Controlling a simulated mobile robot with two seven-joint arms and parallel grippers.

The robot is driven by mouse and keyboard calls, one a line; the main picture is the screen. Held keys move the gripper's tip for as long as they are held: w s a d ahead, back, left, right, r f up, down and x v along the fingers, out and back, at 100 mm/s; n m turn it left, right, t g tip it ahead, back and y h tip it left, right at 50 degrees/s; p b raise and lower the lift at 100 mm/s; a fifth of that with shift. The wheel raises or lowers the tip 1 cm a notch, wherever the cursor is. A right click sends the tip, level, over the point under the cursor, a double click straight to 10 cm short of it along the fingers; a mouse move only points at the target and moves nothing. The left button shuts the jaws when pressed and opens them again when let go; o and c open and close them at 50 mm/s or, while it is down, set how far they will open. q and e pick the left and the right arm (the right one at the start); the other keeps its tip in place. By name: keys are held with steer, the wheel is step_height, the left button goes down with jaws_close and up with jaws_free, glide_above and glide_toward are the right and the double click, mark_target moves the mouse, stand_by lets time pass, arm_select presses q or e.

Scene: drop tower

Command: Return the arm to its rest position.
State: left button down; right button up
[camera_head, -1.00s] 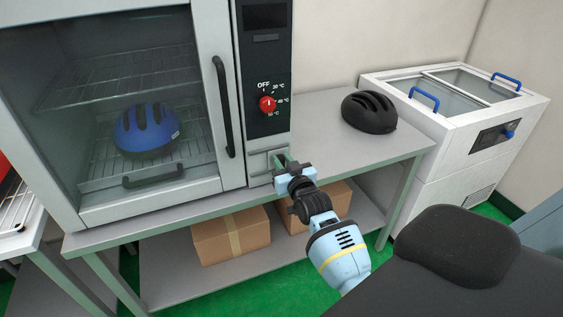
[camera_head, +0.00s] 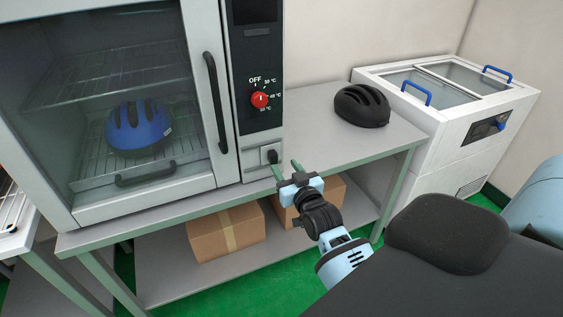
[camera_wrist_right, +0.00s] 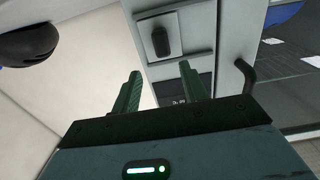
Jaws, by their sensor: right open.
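My right gripper (camera_head: 287,172) is open and empty in front of the oven's lower right corner, with its green fingers apart. In the right wrist view its two green fingers (camera_wrist_right: 160,90) stand apart with nothing between them. A black switch (camera_head: 271,156) on a grey plate sits low on the oven panel, just beyond the fingertips; the switch also shows in the right wrist view (camera_wrist_right: 161,40). The fingers look clear of it. My left gripper is not in view.
The oven (camera_head: 222,180) stands on a grey table (camera_head: 330,150), its door closed on a blue helmet (camera_head: 138,128). A red dial (camera_head: 260,99) is above the switch. A black helmet (camera_head: 362,105) lies on the table. A white chest (camera_head: 440,130) stands at right; cardboard boxes (camera_head: 225,233) are below.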

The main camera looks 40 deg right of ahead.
steer(key=shift+s+a, duration=0.1)
steer(key=shift+s, duration=0.45)
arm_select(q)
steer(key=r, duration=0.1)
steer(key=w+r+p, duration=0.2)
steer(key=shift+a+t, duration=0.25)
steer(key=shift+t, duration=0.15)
arm_select(e)
steer(key=s+a+f+n+g+y, duration=0.1)
steer(key=s+a+f+g+y, duration=0.1)
steer(key=s+a+f, duration=0.4)
steer(key=s+a+f+n+g+y, duration=0.2)
steer(key=s+a+f, duration=0.4)
steer(key=s, duration=1.1)
steer(key=s+a+f+n+g+y, duration=0.1)
steer(key=s+a+f+g+y, duration=0.1)
steer(key=s+a+f+g, duration=0.2)
steer(key=s+a+f, duration=0.3)
steer(key=s+f, duration=0.2)
steer(key=s, duration=0.3)
steer(key=shift+s+f+n+g, duration=0.25)
steer(key=shift+f+n+g, duration=0.05)
steer(key=shift+f+n, duration=0.1)
steer(key=shift+d, duration=0.1)
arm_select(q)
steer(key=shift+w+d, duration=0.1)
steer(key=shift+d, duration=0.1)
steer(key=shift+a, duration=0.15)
